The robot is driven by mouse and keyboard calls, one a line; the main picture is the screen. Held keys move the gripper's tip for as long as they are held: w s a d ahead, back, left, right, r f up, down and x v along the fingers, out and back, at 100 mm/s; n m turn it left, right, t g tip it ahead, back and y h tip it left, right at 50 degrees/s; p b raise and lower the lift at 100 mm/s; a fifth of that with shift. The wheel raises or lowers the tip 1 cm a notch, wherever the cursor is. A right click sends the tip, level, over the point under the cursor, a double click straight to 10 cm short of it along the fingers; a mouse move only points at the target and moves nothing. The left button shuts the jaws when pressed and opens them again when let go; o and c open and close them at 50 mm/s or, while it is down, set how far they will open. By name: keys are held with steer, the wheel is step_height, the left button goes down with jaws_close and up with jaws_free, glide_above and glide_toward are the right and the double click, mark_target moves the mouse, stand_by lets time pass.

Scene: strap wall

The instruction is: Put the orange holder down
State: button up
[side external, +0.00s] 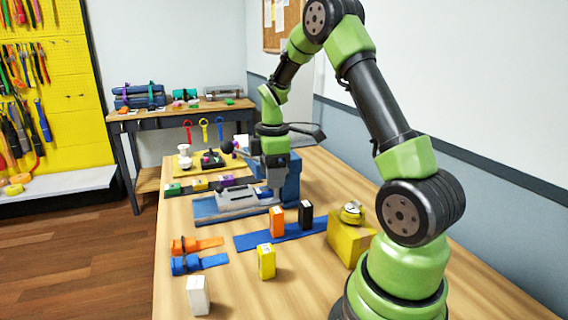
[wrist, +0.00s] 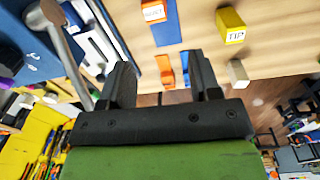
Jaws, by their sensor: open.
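The orange holder (side external: 277,221) stands upright on the blue strip (side external: 252,241) on the table, beside a black holder (side external: 305,214). In the wrist view the orange holder (wrist: 153,11) shows at the top edge with a white label; its lettering is too small to read surely. My gripper (side external: 272,188) is behind the orange holder in the side view, above the grey and blue fixture. In the wrist view my gripper (wrist: 160,68) has its two dark fingers wide apart with nothing held between them. The holder is clear of the fingers.
A yellow holder (side external: 266,261) and a white holder (side external: 198,295) stand at the front. Rolled orange (side external: 190,245) and blue (side external: 186,264) straps lie at the left. A yellow box (side external: 350,240) stands at the right. The grey and blue fixture (side external: 235,203) is below my gripper.

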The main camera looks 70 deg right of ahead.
steer(key=a+r+m+t, duration=0.2)
steer(key=a+r+m, duration=0.1)
steer(key=a+r, duration=0.35)
steer(key=s+a+r+m+t+y, duration=0.1)
steer(key=s+a+r+m+t, duration=0.1)
steer(key=s+a+r+m, duration=0.2)
steer(key=s+a+r+m+t+y, duration=0.1)
steer(key=s+a+r+m, duration=0.3)
steer(key=s+a, duration=0.5)
steer(key=shift+s+a+r+m+t, duration=0.35)
steer(key=shift+a+m+t, duration=0.25)
steer(key=shift+a+t, duration=0.25)
